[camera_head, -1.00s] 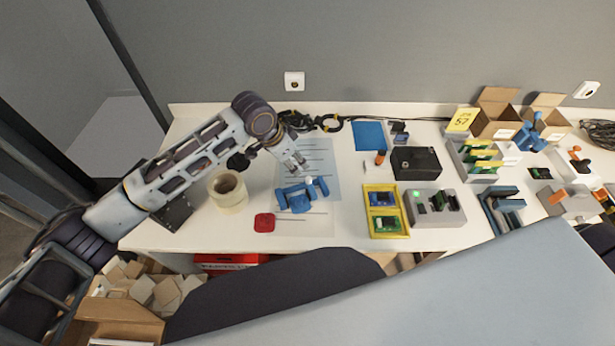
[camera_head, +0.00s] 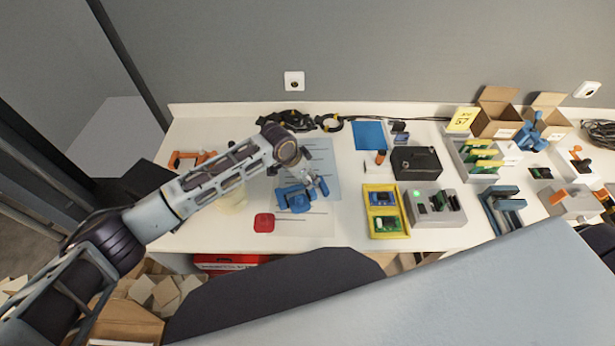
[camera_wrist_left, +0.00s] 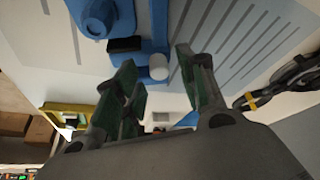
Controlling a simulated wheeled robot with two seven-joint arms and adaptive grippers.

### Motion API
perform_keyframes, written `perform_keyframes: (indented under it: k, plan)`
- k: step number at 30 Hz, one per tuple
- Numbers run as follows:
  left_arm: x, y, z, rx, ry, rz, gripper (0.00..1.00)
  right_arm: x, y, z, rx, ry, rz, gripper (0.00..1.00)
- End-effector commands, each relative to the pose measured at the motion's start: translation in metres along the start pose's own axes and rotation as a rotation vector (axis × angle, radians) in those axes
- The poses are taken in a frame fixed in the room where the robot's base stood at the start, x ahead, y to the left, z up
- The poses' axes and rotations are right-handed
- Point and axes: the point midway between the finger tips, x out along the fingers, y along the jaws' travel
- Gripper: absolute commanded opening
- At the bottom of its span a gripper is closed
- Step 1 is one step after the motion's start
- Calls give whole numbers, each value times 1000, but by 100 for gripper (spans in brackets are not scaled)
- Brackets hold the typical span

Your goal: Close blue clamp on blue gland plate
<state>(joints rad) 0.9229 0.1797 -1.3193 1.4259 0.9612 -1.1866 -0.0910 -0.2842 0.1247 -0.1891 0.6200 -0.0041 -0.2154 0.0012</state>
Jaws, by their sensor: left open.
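The blue gland plate (camera_head: 298,203) with its round boss lies on the printed sheet at the left middle of the table. The boss also shows at the top of the left wrist view (camera_wrist_left: 95,18). The blue clamp (camera_head: 285,192) sits at the plate's far side; in the left wrist view its blue bar (camera_wrist_left: 160,30) has a black block and a pale round tip. My left gripper (camera_head: 314,184) is just to the right of the clamp. In the left wrist view its open fingers (camera_wrist_left: 160,85) stand on either side near the pale tip, with nothing visibly held. My right gripper is out of view.
A red piece (camera_head: 264,222) lies in front of the plate. A tape roll (camera_head: 232,203) is mostly hidden under my left arm. An orange clamp (camera_head: 190,158) is at the left. A yellow tray (camera_head: 372,222) stands to the right. Black cables lie behind.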

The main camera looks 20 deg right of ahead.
Motion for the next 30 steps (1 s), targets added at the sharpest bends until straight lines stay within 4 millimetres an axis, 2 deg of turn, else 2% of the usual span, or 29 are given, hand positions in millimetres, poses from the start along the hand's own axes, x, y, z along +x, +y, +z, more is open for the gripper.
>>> perform_keyframes:
  k: [5,14,24,30]
  plan:
    - [8,0,0,1,0,0,40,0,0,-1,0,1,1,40]
    - [9,0,0,1,0,0,40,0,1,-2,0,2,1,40]
    - [8,0,0,0,0,0,0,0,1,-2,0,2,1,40]
    - [8,0,0,0,0,0,0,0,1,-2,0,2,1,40]
